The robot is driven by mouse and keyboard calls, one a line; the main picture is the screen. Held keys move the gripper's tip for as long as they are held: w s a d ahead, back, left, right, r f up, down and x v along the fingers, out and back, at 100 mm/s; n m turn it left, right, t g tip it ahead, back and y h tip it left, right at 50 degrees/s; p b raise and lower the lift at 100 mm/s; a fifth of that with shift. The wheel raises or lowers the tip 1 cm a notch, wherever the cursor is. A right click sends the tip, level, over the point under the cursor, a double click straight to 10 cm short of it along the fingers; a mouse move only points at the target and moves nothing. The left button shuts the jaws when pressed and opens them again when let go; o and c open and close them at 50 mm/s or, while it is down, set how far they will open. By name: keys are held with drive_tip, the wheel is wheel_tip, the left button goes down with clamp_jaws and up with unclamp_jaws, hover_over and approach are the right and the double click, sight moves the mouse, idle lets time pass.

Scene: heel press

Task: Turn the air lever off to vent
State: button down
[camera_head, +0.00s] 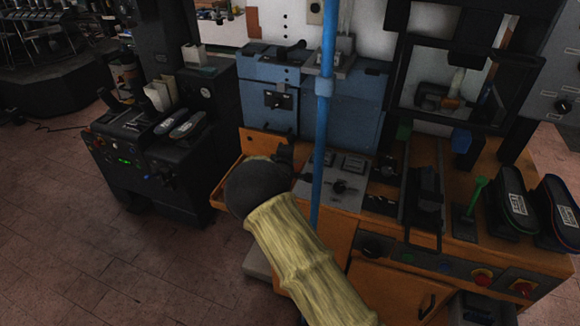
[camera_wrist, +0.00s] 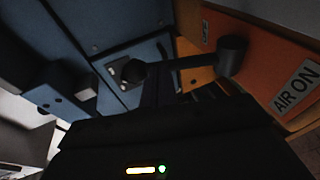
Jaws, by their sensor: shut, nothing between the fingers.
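The air lever (camera_wrist: 195,62) shows in the wrist view as a dark bar. It runs from a round hub (camera_wrist: 232,50) on the orange panel to a ball-shaped knob (camera_wrist: 133,72) on the left. An "AIR ON" label (camera_wrist: 297,86) is on the orange panel to the right of the hub. My gripper (camera_wrist: 160,88) is shut and empty, its dark fingers close to the bar between knob and hub; I cannot tell if they touch. In the head view my dark wrist hides most of the lever area at the left end of the orange bench (camera_head: 226,192).
A blue cabinet (camera_head: 268,110) stands behind the bench. A blue upright pole (camera_head: 325,120) passes just right of my wrist. A black machine (camera_head: 145,150) stands to the left, with shoes on it. More shoes (camera_head: 515,210) are at the right. Open brick floor (camera_head: 60,250) lies at front left.

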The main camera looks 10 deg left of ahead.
drive_tip(key=shift+w+d+r, duration=0.15)
drive_tip(key=shift+r, duration=0.05)
idle(0.5)
drive_tip(key=shift+r, duration=0.1)
wheel_tip(320, 180, up, 10)
drive_tip(key=shift+f+b, duration=0.25)
drive_tip(key=shift+b, duration=0.15)
